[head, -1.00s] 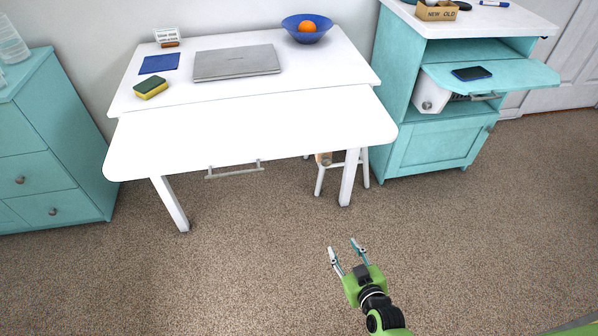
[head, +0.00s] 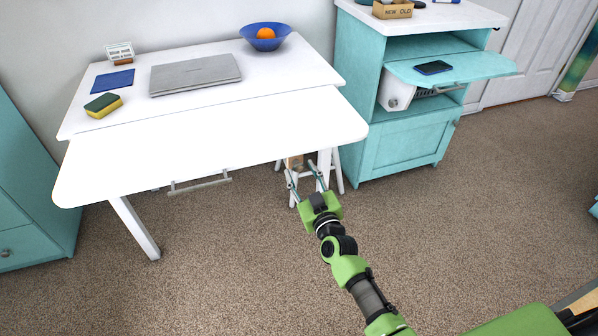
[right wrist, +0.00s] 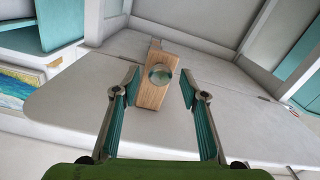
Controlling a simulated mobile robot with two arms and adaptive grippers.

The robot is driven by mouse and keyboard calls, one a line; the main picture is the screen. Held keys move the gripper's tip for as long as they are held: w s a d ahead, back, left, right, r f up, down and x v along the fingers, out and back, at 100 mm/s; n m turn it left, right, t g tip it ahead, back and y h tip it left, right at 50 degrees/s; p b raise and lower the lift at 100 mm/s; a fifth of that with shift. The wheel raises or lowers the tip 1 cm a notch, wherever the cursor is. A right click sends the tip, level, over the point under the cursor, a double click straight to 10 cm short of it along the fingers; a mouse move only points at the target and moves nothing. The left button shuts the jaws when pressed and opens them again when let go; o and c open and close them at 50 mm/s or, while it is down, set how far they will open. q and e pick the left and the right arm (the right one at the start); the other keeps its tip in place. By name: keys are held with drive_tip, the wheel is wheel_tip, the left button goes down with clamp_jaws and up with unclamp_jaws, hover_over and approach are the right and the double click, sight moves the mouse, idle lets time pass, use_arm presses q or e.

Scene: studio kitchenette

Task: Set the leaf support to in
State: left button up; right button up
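The white table has a front leaf (head: 215,140) that is raised level with its top. Beneath the leaf, a wooden piece (head: 293,163) that looks like the leaf support shows just under its right front edge. In the right wrist view the wooden piece (right wrist: 153,93) bears a round, shiny knob and stands out against the pale underside of the leaf (right wrist: 85,85). My right gripper (head: 303,170) is open and empty, below the leaf's edge. In the right wrist view its fingers (right wrist: 158,91) stand on either side of the wooden piece, apparently short of it. My left gripper is not in view.
A white bar handle (head: 200,183) hangs under the leaf. White legs (head: 338,170) stand behind my right gripper. A teal cabinet (head: 405,140) with a pulled-out shelf (head: 470,66) is at right. A laptop (head: 195,75) and sponge (head: 103,105) lie on the table. The carpet in front is clear.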

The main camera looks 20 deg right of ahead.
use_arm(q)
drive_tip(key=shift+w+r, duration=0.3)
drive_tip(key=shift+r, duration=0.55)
use_arm(e)
drive_tip(key=shift+w, duration=1.1)
clamp_jaws()
